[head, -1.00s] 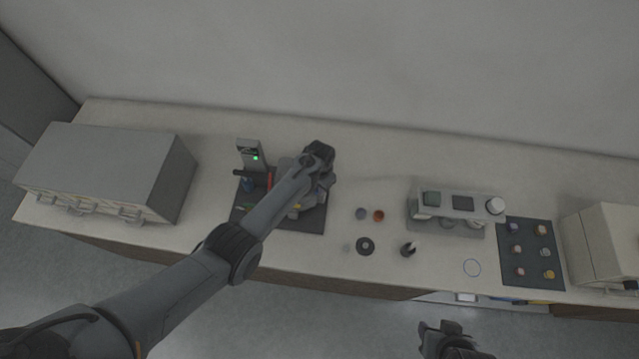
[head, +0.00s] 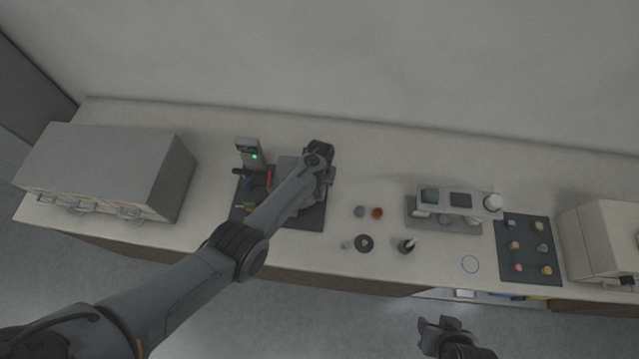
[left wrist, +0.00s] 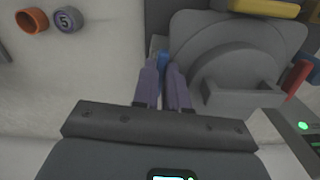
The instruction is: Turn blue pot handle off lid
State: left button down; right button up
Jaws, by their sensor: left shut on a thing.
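The press's round grey lid (left wrist: 240,50) shows in the left wrist view; in the head view my left arm covers most of it. A small blue part (left wrist: 163,58), the blue handle, shows at the lid's left edge between my fingertips. My left gripper (left wrist: 162,72) is shut on it; the fingers hide most of it. In the head view my left gripper (head: 323,185) is over the right side of the press, its fingertips hard to make out. My right gripper (head: 440,324) is in front of the counter, away from the press; its jaws are too small to read.
A yellow bar (left wrist: 265,7) and a red handle (left wrist: 300,78) sit close by the lid. An orange ring (head: 377,213) and a grey-blue disc (head: 360,211) lie right of the press. A drawer cabinet (head: 110,170) stands at left.

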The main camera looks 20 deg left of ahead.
pick_arm(q)
jog(key=c, duration=1.2)
grip_release()
jog(key=shift+o, duration=0.2)
jog(key=shift+r, duration=0.1)
jog(key=shift+w+r, duration=0.1)
jog(key=shift+r, duration=0.15)
notch_tip(320, 180, up, 10)
jog(key=p, duration=0.1)
jog(key=shift+p, duration=0.3)
